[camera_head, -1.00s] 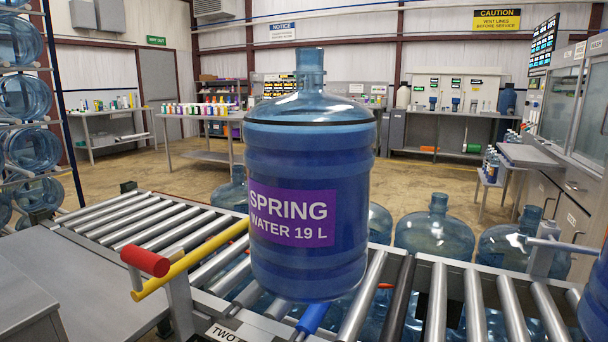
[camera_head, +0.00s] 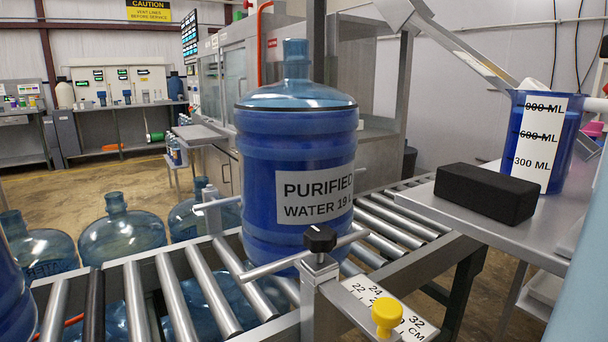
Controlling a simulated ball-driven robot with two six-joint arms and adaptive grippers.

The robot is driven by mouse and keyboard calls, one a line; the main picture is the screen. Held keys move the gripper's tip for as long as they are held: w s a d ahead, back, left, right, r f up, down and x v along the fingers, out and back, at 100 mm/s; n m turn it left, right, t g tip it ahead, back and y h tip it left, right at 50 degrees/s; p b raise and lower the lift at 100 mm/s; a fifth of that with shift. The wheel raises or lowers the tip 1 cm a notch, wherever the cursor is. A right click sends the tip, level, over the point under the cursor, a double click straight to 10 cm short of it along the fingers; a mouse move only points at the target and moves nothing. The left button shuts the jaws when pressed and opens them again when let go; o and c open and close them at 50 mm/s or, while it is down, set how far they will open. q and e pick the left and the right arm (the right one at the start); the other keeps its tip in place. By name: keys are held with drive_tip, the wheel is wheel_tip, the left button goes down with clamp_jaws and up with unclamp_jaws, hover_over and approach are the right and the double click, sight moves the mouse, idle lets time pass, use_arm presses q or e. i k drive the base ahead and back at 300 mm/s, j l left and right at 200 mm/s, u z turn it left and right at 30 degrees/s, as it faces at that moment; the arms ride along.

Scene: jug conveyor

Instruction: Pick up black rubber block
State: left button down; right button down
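The black rubber block (camera_head: 486,192) lies flat on a grey metal side table (camera_head: 415,200) at the right of the head view. It is a dark rectangular bar with its long side across the tabletop, near the table's front edge. Nothing touches it from above. Neither of my grippers shows in this view. A plain pale blue-grey surface cuts into the lower right corner, and I cannot tell what it is.
A blue measuring jug (camera_head: 565,145) stands behind the block to the right. A large purified-water bottle (camera_head: 297,165) stands on the roller conveyor (camera_head: 150,290) left of the table. A black knob (camera_head: 320,238) and yellow knob (camera_head: 386,312) stick up at the conveyor's near side.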

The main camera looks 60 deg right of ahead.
sight(509, 200)
drive_tip(key=z, duration=0.45)
drive_tip(key=k+l+z, duration=0.1)
drive_tip(key=z, duration=0.8)
drive_tip(key=l+z, duration=0.15)
drive_tip(key=z, duration=0.3)
drive_tip(key=l+z, duration=0.1)
drive_tip(key=z, duration=0.4)
drive_tip(key=u, duration=2.45)
drive_tip(key=k, duration=0.15)
drive_tip(key=k+l+z, duration=0.1)
drive_tip(key=z, duration=0.3)
drive_tip(key=l+z, duration=0.1)
drive_tip(key=z, duration=0.35)
drive_tip(key=k+l+z, duration=0.1)
drive_tip(key=z, duration=1)
drive_tip(key=l+u, duration=0.3)
drive_tip(key=l, duration=0.4)
drive_tip(key=l+u, duration=0.25)
drive_tip(key=l, duration=0.5)
